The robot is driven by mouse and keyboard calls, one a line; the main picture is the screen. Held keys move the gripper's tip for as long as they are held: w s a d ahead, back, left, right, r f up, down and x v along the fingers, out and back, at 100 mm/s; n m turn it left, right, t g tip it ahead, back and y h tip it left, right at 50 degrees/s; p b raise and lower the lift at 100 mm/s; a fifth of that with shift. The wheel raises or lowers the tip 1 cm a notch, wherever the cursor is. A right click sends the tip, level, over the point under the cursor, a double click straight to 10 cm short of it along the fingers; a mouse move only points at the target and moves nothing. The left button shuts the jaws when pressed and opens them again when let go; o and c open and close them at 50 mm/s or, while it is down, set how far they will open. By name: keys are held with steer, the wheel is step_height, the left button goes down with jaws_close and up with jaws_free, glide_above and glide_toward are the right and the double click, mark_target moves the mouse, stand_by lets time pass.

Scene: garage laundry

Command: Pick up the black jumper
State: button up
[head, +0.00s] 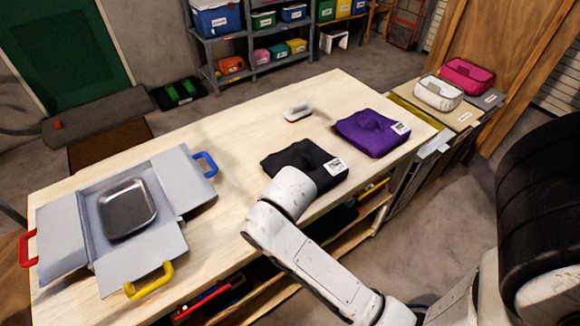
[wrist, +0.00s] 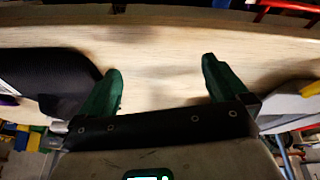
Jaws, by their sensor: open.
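The black jumper (head: 320,161) lies folded on the wooden table in the head view, with a white label at its right side. My arm's end partly covers its lower left part. In the wrist view, the black jumper (wrist: 45,72) is at the left, beside the left finger. My gripper (wrist: 162,76) is open, with its two green fingers wide apart and bare table between them. I cannot tell whether the left finger touches the jumper. In the head view my fingers are hidden behind the arm.
A purple folded garment (head: 371,132) lies right of the black jumper, and a white brush-like item (head: 297,111) behind it. A grey open box (head: 70,240) with coloured handles and a metal tray (head: 127,208) stands at the left. The wooden table (head: 215,150) is clear between them.

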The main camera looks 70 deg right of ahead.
steer(key=w+d+r+m+h, duration=0.1)
steer(key=w+d+r+m, duration=0.2)
steer(key=w+d+r, duration=0.15)
step_height(320, 180, up, 7)
steer(key=m+g+y+p, duration=0.1)
steer(key=m+g+y, duration=0.25)
steer(key=m, duration=1.45)
glide_above(302, 153)
steer(key=shift+h, duration=0.25)
steer(key=f, duration=0.2)
steer(key=f+b, duration=0.1)
steer(key=f, duration=0.2)
steer(key=shift+w+d+f, duration=0.15)
steer(key=shift+w+d, duration=0.05)
steer(key=f, duration=0.1)
steer(key=f+p, duration=0.1)
steer(key=f, duration=0.2)
steer(key=shift+s+a, duration=0.15)
steer(key=shift+s, duration=0.1)
steer(key=shift+f, duration=0.65)
steer(key=shift+c, duration=0.3)
